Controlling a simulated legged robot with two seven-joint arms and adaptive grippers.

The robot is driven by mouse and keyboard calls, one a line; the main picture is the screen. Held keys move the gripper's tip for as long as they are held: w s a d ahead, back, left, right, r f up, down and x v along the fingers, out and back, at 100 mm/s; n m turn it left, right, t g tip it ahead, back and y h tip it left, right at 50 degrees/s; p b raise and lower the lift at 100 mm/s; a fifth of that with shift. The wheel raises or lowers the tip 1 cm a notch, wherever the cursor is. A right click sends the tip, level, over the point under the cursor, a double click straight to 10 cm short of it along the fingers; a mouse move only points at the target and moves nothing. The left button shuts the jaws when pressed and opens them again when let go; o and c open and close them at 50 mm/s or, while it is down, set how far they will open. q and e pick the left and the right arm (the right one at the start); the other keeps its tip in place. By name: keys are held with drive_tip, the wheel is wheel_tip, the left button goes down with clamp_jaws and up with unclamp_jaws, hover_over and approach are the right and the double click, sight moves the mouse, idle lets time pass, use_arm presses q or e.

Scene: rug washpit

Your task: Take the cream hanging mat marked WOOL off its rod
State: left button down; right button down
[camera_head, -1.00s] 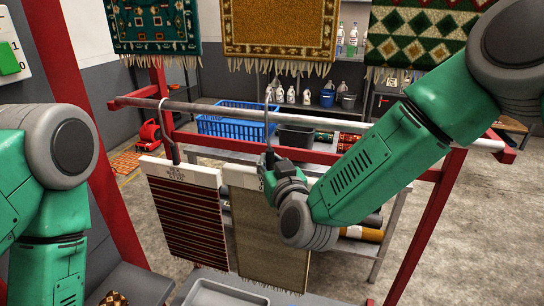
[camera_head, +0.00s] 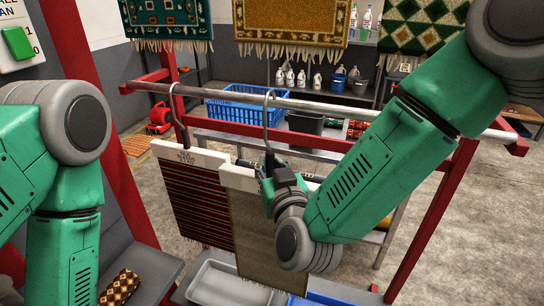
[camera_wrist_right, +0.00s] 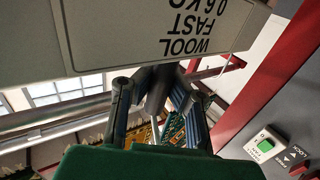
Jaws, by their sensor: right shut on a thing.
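The cream mat (camera_head: 262,240) hangs from a white header (camera_head: 238,177) with a dark hook (camera_head: 267,118) above it. The wrist view shows the header (camera_wrist_right: 110,35) upside down, reading WOOL FAST 0.6 KG. My right gripper (camera_head: 268,173) is shut on the dark neck just above the header; its fingers flank that neck in the wrist view (camera_wrist_right: 160,95). The hook's curved top crosses the rod (camera_head: 330,111) in the picture; I cannot tell whether it rests on it or is in front. My left arm shows at the left, its gripper out of view.
A striped mat (camera_head: 198,205) hangs from the rod close on the left, partly overlapped by the cream mat. Red posts (camera_head: 440,205) hold the rod. A grey tray (camera_head: 222,285) is below. A blue crate (camera_head: 235,103) and shelves stand behind. Patterned rugs hang higher up.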

drive_tip(key=s, duration=0.2)
drive_tip(key=s+a, duration=0.1)
drive_tip(key=s, duration=0.2)
drive_tip(key=shift+s+a+p, duration=0.3)
drive_tip(key=shift+a+p, duration=0.05)
drive_tip(key=shift+a, duration=0.05)
idle(0.5)
